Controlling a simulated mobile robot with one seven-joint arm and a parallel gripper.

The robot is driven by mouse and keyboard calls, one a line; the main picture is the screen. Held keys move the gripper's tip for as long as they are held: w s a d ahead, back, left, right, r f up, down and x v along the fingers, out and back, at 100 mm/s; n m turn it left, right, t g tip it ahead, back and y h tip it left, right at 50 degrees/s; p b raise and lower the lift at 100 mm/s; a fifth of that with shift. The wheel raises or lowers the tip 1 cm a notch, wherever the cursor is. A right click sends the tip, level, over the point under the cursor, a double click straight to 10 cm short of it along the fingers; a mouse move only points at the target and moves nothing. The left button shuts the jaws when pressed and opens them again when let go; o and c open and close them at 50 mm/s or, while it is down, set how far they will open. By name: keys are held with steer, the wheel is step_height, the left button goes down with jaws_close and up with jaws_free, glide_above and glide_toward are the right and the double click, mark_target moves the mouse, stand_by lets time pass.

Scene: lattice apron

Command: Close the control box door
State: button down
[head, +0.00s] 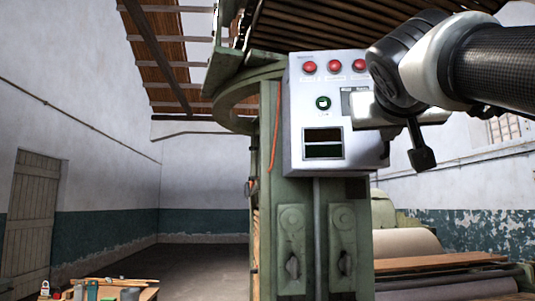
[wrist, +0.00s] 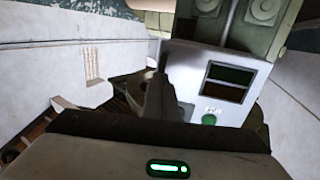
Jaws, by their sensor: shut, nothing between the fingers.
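The control box (head: 299,120) is a pale grey box mounted on a green machine column. Its front has red buttons along the top, a green button and two dark windows. The front also shows tilted in the wrist view (wrist: 190,70). I cannot tell which edge is the door's or how far it stands open, as my arm hides the box's upper right part. My gripper (head: 422,158) is shut and empty, with its dark fingers pointing down at the right of the box. The fingers (wrist: 157,97) appear beside the box in the wrist view; contact is unclear.
The green column (head: 310,240) stands below the box. A machine with a pale roller (head: 405,243) is at the lower right. A bench with tools (head: 120,291) is at the lower left. Open floor (head: 200,270) lies left of the column.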

steer(key=x, duration=0.2)
steer(key=d+p+x, duration=0.1)
steer(key=x, duration=0.2)
steer(key=shift+s+r, duration=0.15)
steer(key=shift+r, duration=0.1)
steer(key=shift+s, duration=0.15)
